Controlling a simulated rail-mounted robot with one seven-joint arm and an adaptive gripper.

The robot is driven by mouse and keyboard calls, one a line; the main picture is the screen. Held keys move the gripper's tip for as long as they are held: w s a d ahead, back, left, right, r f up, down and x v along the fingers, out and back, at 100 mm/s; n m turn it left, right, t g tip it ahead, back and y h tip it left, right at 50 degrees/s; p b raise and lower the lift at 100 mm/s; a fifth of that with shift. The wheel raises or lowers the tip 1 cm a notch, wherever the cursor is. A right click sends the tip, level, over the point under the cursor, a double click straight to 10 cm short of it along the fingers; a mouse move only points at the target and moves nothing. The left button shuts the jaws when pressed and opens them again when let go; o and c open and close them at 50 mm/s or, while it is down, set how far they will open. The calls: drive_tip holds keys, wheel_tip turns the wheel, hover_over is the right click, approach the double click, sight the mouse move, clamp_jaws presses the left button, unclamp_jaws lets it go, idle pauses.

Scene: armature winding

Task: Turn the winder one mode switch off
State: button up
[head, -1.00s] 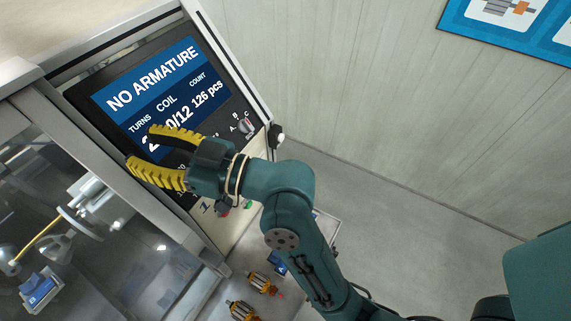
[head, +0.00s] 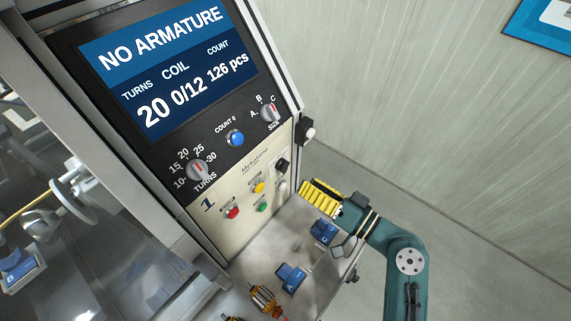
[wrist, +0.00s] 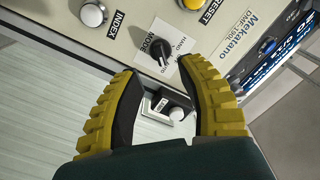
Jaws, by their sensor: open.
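The mode switch is a black rotary knob on the cream panel of winder one. It shows in the head view (head: 283,165) and, labelled MODE, in the wrist view (wrist: 159,51). Labels HAND and another word, partly readable, sit beside it; I cannot tell surely which its pointer faces. My gripper (head: 308,188) is right of and below the switch in the head view. In the wrist view my gripper (wrist: 158,72) is open and empty, its yellow fingers spread with the knob ahead of the gap between their tips. They look apart from the knob.
A white index button (wrist: 94,14) and a yellow reset button (wrist: 192,3) flank the switch. A white-tipped black fitting (head: 307,130) juts from the panel's right side. Blue holders (head: 290,278) and an armature (head: 264,298) lie on the shelf below.

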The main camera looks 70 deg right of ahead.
sight(286, 171)
drive_tip(key=p+x, duration=0.1)
drive_tip(key=x, duration=0.7)
drive_tip(key=shift+p, duration=0.3)
drive_tip(key=shift+f, duration=0.1)
clamp_jaws()
